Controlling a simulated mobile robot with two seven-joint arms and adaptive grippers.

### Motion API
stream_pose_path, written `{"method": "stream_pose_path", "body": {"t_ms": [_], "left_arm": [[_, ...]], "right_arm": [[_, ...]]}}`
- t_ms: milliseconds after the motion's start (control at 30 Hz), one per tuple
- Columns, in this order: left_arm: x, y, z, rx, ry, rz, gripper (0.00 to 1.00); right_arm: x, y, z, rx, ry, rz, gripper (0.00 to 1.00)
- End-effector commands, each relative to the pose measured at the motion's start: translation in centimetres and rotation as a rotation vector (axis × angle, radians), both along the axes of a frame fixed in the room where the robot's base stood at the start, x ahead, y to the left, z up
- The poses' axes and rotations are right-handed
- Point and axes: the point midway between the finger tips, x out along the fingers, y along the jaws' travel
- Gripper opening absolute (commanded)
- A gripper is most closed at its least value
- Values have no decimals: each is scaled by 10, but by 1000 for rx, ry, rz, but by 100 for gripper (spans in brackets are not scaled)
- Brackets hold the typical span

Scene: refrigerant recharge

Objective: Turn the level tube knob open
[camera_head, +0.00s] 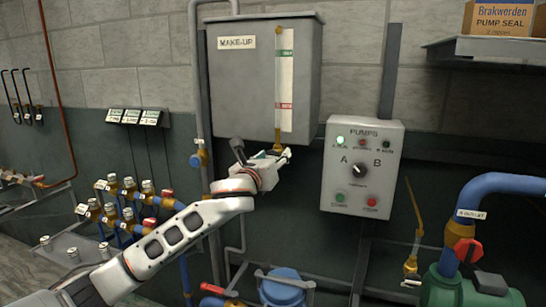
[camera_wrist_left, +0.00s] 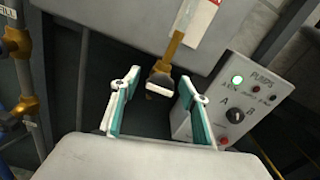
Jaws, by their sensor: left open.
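The level tube (camera_head: 278,80) is a thin clear tube with brass ends on the front of the grey make-up tank (camera_head: 230,85). At its lower end a brass valve (camera_wrist_left: 160,64) carries a small knob (camera_wrist_left: 160,80) with a pale flat face. My left gripper (camera_head: 276,160) is just below the tube's lower end in the head view and partly covers the knob there. In the left wrist view its two teal-padded fingers are open, with the knob between and beyond their tips. No contact is visible. My right gripper is out of view.
The pumps panel (camera_head: 362,165) with its black A/B selector stands close on the right. A vertical pipe with a blue-handled valve (camera_head: 197,160) is on the left. A blue-lidded vessel (camera_head: 284,288) and a green pump (camera_head: 465,290) are lower down.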

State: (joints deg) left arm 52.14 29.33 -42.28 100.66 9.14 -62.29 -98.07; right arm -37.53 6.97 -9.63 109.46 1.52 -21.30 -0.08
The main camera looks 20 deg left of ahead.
Motion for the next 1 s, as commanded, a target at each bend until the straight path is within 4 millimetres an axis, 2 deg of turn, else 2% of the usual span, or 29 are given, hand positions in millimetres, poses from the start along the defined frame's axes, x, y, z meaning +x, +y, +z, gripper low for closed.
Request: {"method": "stream_pose_path", "body": {"t_ms": [133,200,300,667,1000], "left_arm": [[0,0,0,0,0,0,45],[0,0,0,0,0,0,27],[0,0,0,0,0,0,6],[0,0,0,-37,2,1,6],[0,0,-1,-255,11,0,6]], "right_arm": [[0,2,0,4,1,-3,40],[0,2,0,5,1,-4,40],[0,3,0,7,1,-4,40],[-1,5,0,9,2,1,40],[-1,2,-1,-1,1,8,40]]}}
